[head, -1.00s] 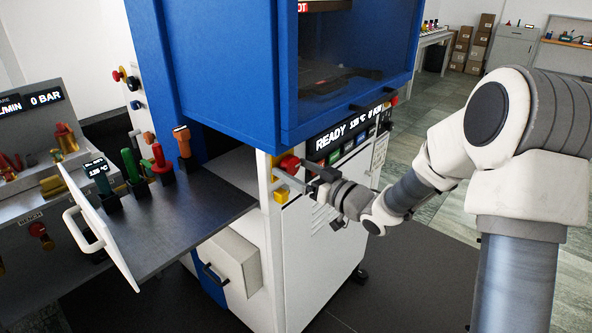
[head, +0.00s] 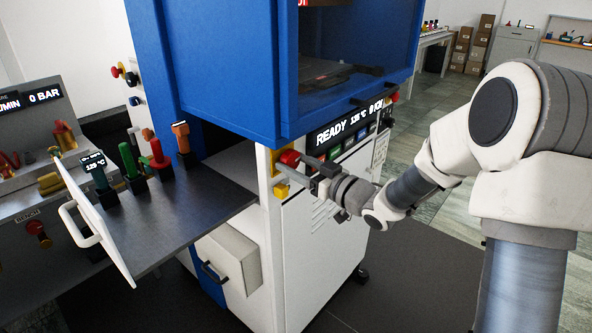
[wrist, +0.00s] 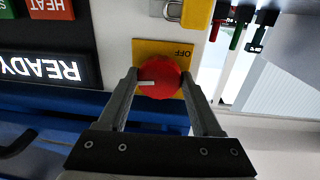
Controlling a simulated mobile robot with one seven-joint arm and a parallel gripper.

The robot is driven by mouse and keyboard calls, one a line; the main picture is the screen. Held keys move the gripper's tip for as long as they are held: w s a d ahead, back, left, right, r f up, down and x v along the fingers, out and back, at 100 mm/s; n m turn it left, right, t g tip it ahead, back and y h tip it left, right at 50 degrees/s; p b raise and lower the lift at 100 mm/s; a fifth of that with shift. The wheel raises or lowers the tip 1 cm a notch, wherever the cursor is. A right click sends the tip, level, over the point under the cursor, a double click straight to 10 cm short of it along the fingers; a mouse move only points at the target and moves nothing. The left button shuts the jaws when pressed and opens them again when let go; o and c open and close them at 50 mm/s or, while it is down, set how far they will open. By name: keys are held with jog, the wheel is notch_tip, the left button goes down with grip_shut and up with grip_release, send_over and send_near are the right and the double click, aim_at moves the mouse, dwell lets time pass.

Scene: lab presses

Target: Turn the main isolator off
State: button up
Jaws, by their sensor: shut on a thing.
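The main isolator is a round red knob (wrist: 160,78) on a yellow plate (wrist: 148,48), with a white mark on its face pointing left in the wrist view. The word OFF stands upside down on the plate, above and right of the knob. In the head view the knob (head: 289,158) sits on the front corner of the white cabinet. My gripper (wrist: 159,74) has one finger on each side of the knob and is shut on it. In the head view my gripper (head: 304,161) reaches it from the right.
A lit READY panel (head: 342,130) with coloured buttons is right of the knob. A brass padlock (head: 281,190) hangs just below it. The blue press housing (head: 230,80) overhangs above. A dark shelf with several coloured handled tools and a white handle (head: 72,228) juts out left.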

jog(key=n+b, duration=0.2)
jog(key=b, duration=0.1)
jog(key=n+b, duration=0.2)
jog(key=shift+f+n+b, duration=0.3)
jog(key=shift+f+b, duration=0.05)
jog(key=shift+b, duration=0.05)
jog(key=n+b, duration=0.4)
jog(key=b, duration=0.1)
jog(key=shift+w+n+y+b, duration=0.1)
jog(key=shift+n+y+b, duration=0.2)
jog(key=shift+n+b, duration=0.1)
jog(key=n+b, duration=0.3)
jog(key=shift+d+n+b, duration=0.1)
jog(key=shift+n+b, duration=0.3)
jog(key=shift+r+n+g+y+b, duration=0.15)
jog(key=shift+n+b, duration=0.5)
jog(key=shift+n, duration=0.3)
jog(key=shift+r+n+g+y+b, duration=0.15)
jog(key=shift+n+b, duration=0.45)
jog(key=shift+n, duration=0.35)
jog(key=o, duration=1.4)
jog(key=shift+c, duration=0.2)
jog(key=shift+d, duration=0.1)
jog(key=p+v, duration=0.3)
jog(key=v, duration=1.4)
